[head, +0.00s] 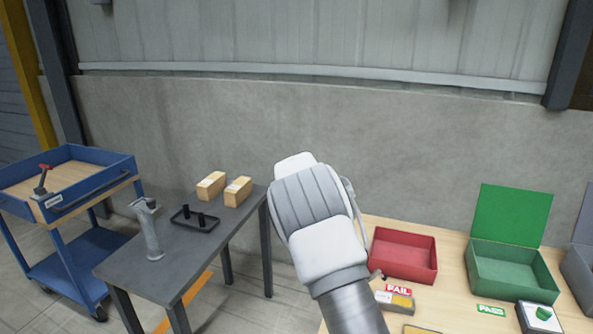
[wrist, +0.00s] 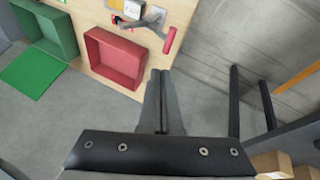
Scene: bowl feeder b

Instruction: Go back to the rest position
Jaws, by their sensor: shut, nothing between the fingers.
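My gripper (wrist: 160,80) shows in the wrist view with its two dark fingers together and nothing between them. In the head view my white and grey arm rises in the middle, and my gripper is hidden there. The red bin (head: 402,257) stands empty on the wooden table (head: 448,235), just right of my arm. The green bin (head: 508,275) with its raised lid stands farther right.
A dark table (head: 125,262) at left bears a grey upright tool (head: 150,238), a black tray (head: 195,226) with pegs and two cardboard boxes (head: 211,185). A blue cart (head: 85,190) stands beyond it. FAIL (head: 398,289) and PASS (head: 491,310) labels lie before the bins.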

